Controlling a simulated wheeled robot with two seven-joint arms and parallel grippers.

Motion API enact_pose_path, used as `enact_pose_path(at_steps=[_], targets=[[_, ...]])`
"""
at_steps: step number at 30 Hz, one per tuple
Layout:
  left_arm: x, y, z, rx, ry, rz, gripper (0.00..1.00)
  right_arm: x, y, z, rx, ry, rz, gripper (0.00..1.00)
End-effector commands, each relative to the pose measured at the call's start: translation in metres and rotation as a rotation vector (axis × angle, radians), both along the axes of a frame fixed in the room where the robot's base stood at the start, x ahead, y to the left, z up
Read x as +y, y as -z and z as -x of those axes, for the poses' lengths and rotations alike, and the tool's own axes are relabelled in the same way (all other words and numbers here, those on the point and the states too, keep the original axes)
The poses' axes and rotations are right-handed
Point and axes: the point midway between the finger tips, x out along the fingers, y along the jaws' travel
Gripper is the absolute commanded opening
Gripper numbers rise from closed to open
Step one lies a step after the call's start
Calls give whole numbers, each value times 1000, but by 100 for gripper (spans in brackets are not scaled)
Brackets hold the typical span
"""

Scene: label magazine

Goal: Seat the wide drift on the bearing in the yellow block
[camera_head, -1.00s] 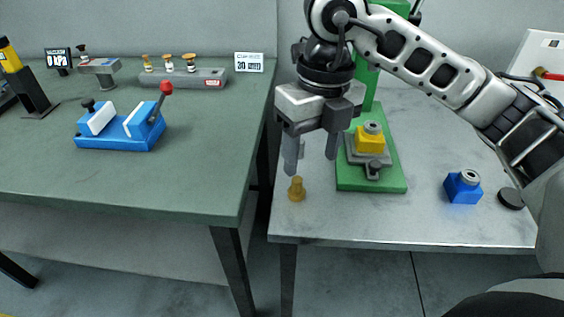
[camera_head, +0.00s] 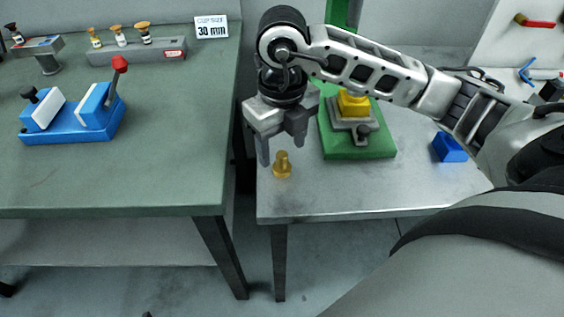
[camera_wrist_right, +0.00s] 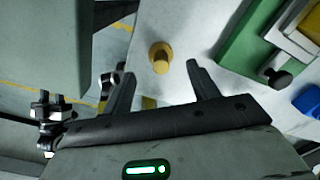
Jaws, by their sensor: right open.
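A brass flanged piece, apparently the drift (camera_head: 282,166), stands upright near the front left of the grey table. My right gripper (camera_head: 281,155) is open and empty, with its fingers either side of the drift in the picture. In the right wrist view the drift (camera_wrist_right: 160,58) appears just beyond and between the open fingertips (camera_wrist_right: 160,73). The yellow block (camera_head: 353,104) sits in a grey fixture (camera_head: 362,130) on the green base plate (camera_head: 345,153). My arm hides the top of the yellow block and its bearing.
A blue block (camera_head: 450,148) stands right of the green base, partly behind my arm. On the green bench, left, are a blue vise (camera_head: 70,128) with a red-knobbed lever, a grey rack (camera_head: 130,52) with brass-topped pieces and a "30 mm" sign (camera_head: 212,27). Clear table lies right of the drift.

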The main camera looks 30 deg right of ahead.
Motion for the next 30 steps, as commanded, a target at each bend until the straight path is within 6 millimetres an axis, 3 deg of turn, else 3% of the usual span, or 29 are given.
enact_pose_path(at_steps=[9, 17, 22, 30], targets=[[1, -1, -1, 4, 1, -8, 36, -2, 42, -3, 4, 0, 1, 59], [1, -1, -1, 4, 0, -9, 36, -2, 44, -4, 2, 0, 0, 59], [1, -1, -1, 3, -1, -8, 36, -2, 44, -4, 2, 0, 0, 12], [1, -1, -1, 3, -1, -7, 36, -2, 43, -4, 1, 0, 0, 9]])
